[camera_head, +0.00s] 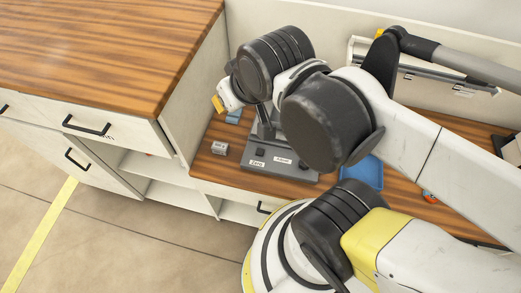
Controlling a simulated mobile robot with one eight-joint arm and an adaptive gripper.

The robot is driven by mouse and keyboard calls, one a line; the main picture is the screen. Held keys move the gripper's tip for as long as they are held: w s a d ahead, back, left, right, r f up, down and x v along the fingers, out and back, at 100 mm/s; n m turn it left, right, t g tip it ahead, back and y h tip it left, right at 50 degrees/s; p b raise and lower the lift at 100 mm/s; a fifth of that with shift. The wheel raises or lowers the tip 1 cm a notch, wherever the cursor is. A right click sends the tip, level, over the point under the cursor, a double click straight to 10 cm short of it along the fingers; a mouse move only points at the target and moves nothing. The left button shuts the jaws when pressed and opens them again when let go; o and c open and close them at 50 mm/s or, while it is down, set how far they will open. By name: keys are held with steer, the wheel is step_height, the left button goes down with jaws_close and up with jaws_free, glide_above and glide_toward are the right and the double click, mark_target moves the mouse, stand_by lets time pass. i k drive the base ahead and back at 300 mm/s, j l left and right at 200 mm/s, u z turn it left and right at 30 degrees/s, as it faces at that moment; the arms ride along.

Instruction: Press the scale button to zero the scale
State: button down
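The scale (292,173) is a dark grey device on the lower wooden counter, partly hidden behind my arm. Its front face carries two white labels; the left one reads "Zero" (257,163). A small dark button (260,152) shows just above that label, and another dark button (302,166) sits further right. My gripper (263,122) seems to be the dark narrow part below my wrist, over the back of the scale. Its fingertips are not clear, so I cannot tell whether it is open, shut or touching the scale.
A small white-grey box (220,148) lies left of the scale, and a small blue object (234,116) behind it. A blue tray (362,174) is to the right. A higher wooden-topped cabinet (105,45) stands left. A rail-like fixture (440,80) is on the back wall.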

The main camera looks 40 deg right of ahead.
mark_target(259, 152)
steer(key=k+j+z, duration=0.55)
steer(key=j+z, duration=0.15)
steer(key=k+j+z, duration=0.35)
steer(key=i+l, duration=0.05)
